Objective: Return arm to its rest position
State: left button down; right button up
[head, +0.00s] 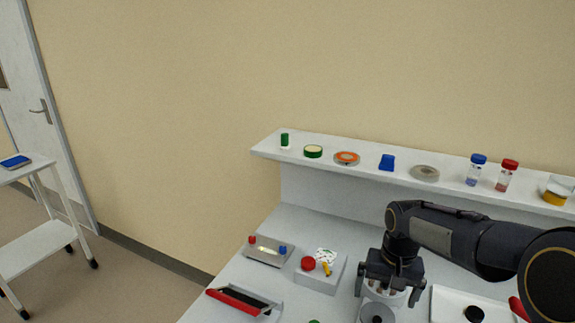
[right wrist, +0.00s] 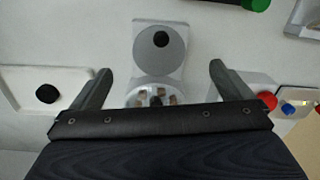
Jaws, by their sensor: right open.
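My right gripper (head: 388,290) reaches in from the right in the head view and points down over the bench. In the right wrist view, its two fingers (right wrist: 160,85) are spread wide with nothing held between them. Below it stands a grey device (head: 377,312) with a round head, partly hidden by the gripper. The right wrist view shows the device's grey body (right wrist: 160,68) with a black knob, and a round part with several small slots beside the gripper's palm. My left gripper is not in view.
A white shelf (head: 325,172) behind holds vials, tape rolls and a blue item. A white tray (head: 445,309) lies right.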

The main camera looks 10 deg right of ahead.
jog(key=s+a+r+n+t+y, duration=0.1)
jog(key=s+a+r+t, duration=0.1)
jog(key=s, duration=0.8)
jog(key=s+a+r+n+t+y, duration=0.1)
jog(key=s+a+r+t+y, duration=0.1)
jog(key=s, duration=0.9)
jog(key=a+t, duration=0.1)
jog(key=a, duration=0.1)
jog(key=shift+a+n, duration=0.4)
jog(key=shift+s, duration=0.1)
